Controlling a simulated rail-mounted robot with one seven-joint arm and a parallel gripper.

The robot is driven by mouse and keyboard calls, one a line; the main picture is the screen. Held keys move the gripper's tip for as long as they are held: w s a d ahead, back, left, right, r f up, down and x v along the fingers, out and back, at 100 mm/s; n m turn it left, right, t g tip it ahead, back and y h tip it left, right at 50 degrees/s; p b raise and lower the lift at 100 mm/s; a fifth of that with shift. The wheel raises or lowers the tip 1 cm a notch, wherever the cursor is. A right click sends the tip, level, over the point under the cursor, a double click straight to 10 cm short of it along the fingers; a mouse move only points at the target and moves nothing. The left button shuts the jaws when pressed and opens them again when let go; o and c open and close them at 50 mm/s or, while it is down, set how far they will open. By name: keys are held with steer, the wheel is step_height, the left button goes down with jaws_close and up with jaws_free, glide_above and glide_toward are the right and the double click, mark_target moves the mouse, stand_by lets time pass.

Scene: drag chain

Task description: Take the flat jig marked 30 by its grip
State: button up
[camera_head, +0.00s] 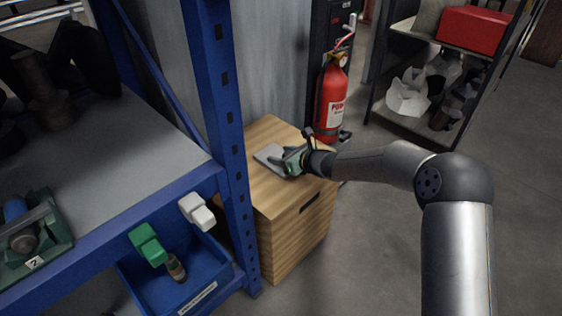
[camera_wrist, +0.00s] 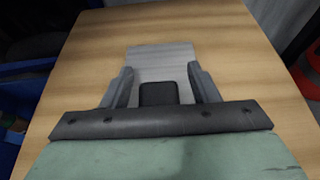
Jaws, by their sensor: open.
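A flat light grey plate, the jig (camera_head: 268,154), lies on top of a wooden cabinet. It also shows in the wrist view (camera_wrist: 160,56), reaching out beyond my fingers. A dark block (camera_wrist: 158,93) sits between the fingers near the palm; it looks like the jig's grip. No marking 30 is readable. My gripper (camera_head: 281,163) is at the near right end of the plate, low over the cabinet top. In the wrist view my gripper (camera_wrist: 160,68) is open, with one finger on each side of the dark block and gaps beside it. The palm hides the plate's near end.
The wooden cabinet (camera_head: 287,229) stands beside a blue rack post (camera_head: 222,110). A red fire extinguisher (camera_head: 331,98) stands close behind it. A blue bin (camera_head: 195,280) and a grey shelf (camera_head: 110,140) are left. The floor at right is open.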

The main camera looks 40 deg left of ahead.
steer(key=c, duration=1)
jaws_close()
steer(key=shift+r, duration=0.15)
